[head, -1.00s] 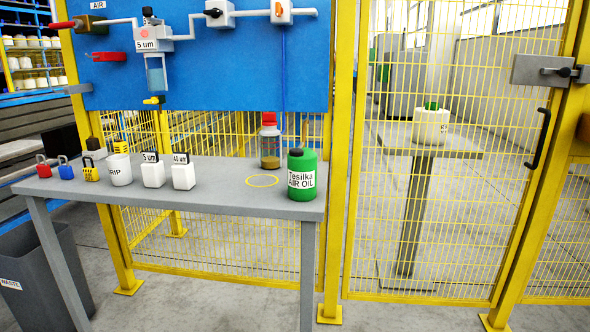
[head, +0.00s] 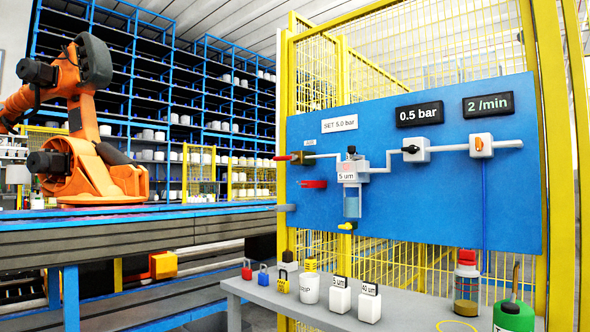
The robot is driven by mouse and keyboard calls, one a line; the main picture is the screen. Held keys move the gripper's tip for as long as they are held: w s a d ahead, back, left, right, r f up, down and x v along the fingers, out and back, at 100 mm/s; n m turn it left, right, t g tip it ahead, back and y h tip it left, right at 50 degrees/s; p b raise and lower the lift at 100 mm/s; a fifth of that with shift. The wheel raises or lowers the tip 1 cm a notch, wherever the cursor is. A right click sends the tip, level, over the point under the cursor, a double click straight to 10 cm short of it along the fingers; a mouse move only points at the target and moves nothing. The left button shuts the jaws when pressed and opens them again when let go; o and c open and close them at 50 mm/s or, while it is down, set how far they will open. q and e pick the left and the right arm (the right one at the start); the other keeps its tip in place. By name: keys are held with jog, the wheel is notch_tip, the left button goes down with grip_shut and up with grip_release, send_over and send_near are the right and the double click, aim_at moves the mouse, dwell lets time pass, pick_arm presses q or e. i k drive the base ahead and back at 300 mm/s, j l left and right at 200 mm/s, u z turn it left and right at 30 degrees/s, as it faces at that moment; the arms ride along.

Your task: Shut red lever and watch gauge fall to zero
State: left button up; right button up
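A red lever (head: 285,157) sits at the left end of the white air pipe on the blue panel (head: 450,200). It points left, roughly in line with the pipe. A second red handle-like part (head: 312,184) is mounted lower on the panel. The black gauge display (head: 419,114) reads 0.5 bar. Another black display (head: 487,105) to its right reads 2 /min. A label (head: 340,125) says SET 5.0 bar. Neither of my grippers is in view.
A grey bench (head: 300,307) below the panel holds padlocks, white filter blocks (head: 340,297), a red-topped bottle (head: 466,283) and a green oil container (head: 513,315). Yellow mesh fencing surrounds the panel. An orange robot arm (head: 95,150) stands behind a conveyor at left.

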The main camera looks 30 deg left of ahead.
aim_at(293, 157)
jog(key=i+j, duration=0.1)
jog(key=j, duration=0.45)
jog(key=i+j, duration=0.1)
jog(key=j, duration=0.4)
jog(key=i+j+z, duration=0.1)
jog(key=j, duration=0.45)
jog(key=i+j, duration=0.1)
jog(key=j, duration=0.45)
